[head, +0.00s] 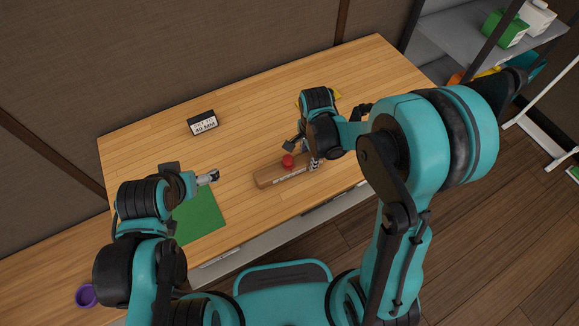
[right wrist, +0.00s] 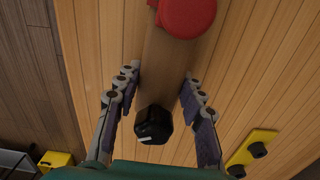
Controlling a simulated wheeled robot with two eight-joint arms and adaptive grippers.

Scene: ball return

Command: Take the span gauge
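A wooden bar (head: 284,174) with a red round knob (head: 288,161) lies on the table, and I take it to be the span gauge, though no label confirms this. In the right wrist view the wooden bar (right wrist: 163,62) runs between my right fingers, with a black faceted knob (right wrist: 153,124) at its near end and the red knob (right wrist: 187,14) farther along. My right gripper (head: 301,153) is over the bar. Its fingers are spread, with gaps on both sides of the bar. My left gripper (head: 208,177) hangs near the green mat, its finger opening unclear.
A green mat (head: 200,217) lies at the table's front left. A small black sign (head: 203,124) reading "40 MM" stands behind. A yellow plate with black knobs (right wrist: 252,148) lies beside my right gripper. A purple cup (head: 86,295) is at lower left; shelves stand at right.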

